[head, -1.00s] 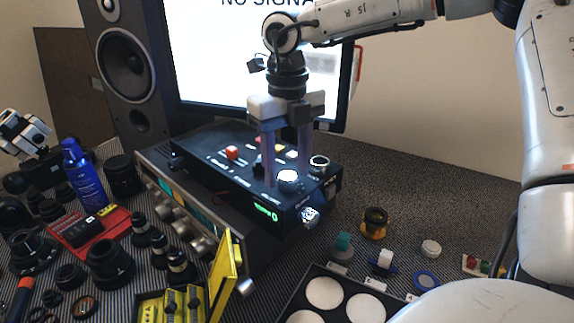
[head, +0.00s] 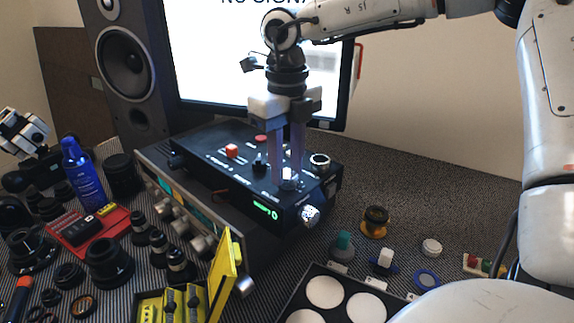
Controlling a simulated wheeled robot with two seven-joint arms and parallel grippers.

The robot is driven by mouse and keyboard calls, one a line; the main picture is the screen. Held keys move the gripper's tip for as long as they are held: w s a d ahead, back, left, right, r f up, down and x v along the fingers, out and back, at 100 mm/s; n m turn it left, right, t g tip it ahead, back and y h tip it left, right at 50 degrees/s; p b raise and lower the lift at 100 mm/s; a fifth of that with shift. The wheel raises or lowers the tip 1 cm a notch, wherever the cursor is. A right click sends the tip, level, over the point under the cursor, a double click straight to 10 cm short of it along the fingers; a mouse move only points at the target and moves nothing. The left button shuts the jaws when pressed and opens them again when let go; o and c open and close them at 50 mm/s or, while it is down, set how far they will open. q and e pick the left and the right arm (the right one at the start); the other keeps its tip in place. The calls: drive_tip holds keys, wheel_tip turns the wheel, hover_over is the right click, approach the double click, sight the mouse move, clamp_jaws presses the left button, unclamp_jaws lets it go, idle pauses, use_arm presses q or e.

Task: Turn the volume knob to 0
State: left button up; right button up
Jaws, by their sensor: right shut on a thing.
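The black control box (head: 215,163) stands on the table below the monitor. It has several knobs and buttons on top and a green display (head: 266,211) on its front whose small text I cannot read surely. My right gripper (head: 288,178) points straight down over the box's near right part. Its fingers are shut on the silver volume knob (head: 288,185), which they partly hide. A white part at the far left edge looks like my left gripper (head: 40,148); its fingers are not clear.
A second silver knob (head: 309,214) sticks out at the box's front corner. A receiver (head: 160,190) lies under the box's left side. A speaker (head: 128,70), monitor (head: 240,60), blue bottle (head: 82,175), yellow stand (head: 224,270) and several lens parts crowd around.

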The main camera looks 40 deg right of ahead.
sight(286, 173)
drive_tip(key=n, duration=0.5)
drive_tip(key=shift+a+b, duration=0.1)
drive_tip(key=shift+b, duration=0.25)
drive_tip(key=shift+n, duration=2.5)
drive_tip(key=o, duration=1)
drive_tip(key=shift+o, duration=0.2)
drive_tip(key=shift+r, duration=0.1)
wheel_tip(286, 173, up, 10)
drive_tip(key=shift+p, duration=0.3)
drive_tip(key=shift+s, duration=0.1)
